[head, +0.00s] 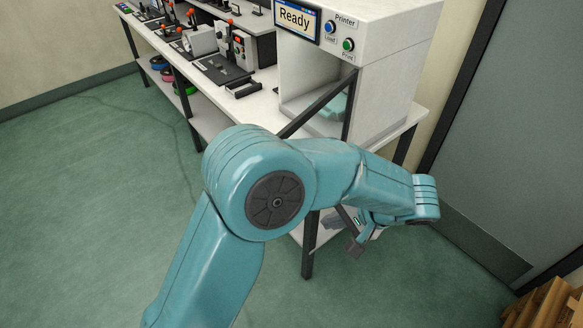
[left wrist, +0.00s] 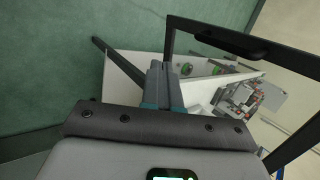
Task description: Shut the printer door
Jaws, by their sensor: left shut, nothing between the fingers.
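The white printer (head: 387,85) stands on the bench at the right of the head view. Its dark-framed door (head: 318,104) stands open, swung out from the front. In the left wrist view the door frame (left wrist: 290,62) crosses the upper right, with a dark handle-like bar (left wrist: 232,42) on it. My left gripper (head: 356,246) is low in front of the bench, partly behind my own arm; its shut, empty fingers also show in the left wrist view (left wrist: 160,72), beside the frame. I cannot tell whether they touch it. My right gripper is not in view.
A teal piece (head: 333,107) lies inside the printer. The white bench (head: 258,108) carries several devices with red knobs to the left. A grey door (head: 525,130) and a wooden pallet-like stack (head: 548,306) are at the right. The green floor at left is clear.

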